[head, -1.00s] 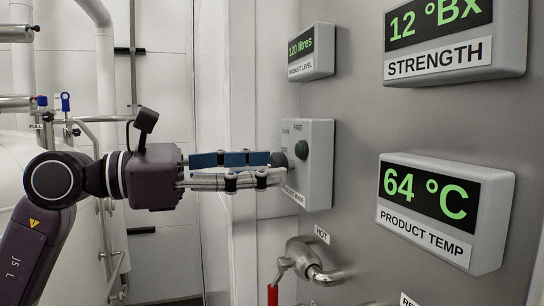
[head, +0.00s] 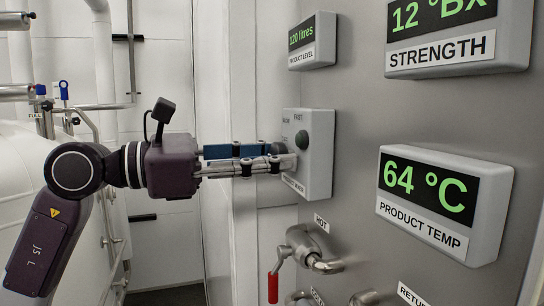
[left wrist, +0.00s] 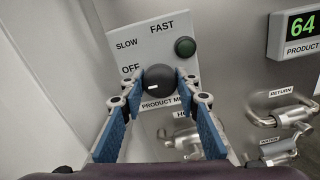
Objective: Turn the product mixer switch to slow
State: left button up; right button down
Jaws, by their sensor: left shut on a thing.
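The product mixer panel (head: 318,178) is a light grey box on the steel wall; it also shows in the left wrist view (left wrist: 190,75). Its black round switch knob (left wrist: 159,79) has a white mark on its left side, on the side of the OFF label. SLOW is printed above OFF, and FAST is to the upper right. My left gripper (head: 284,158) reaches the panel from the left, and its blue-padded fingers (left wrist: 160,88) are shut on the knob, one on each side. In the head view the fingers hide most of the knob. My right gripper is not in view.
Below the panel is a HOT valve with a red handle (head: 273,288). Displays for product level (head: 313,42), strength (head: 458,40) and product temp (head: 445,205) stick out from the wall.

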pick_arm(q)
jog(key=m+b, duration=0.3)
jog(key=m, duration=0.1)
jog(key=shift+f, duration=0.1)
jog(key=shift+m+b, duration=0.85)
jog(key=shift+m, duration=0.25)
jog(key=shift+m+b, duration=0.5)
jog(key=shift+m, duration=0.7)
jog(key=o, duration=1.2)
jog(key=shift+c, duration=0.2)
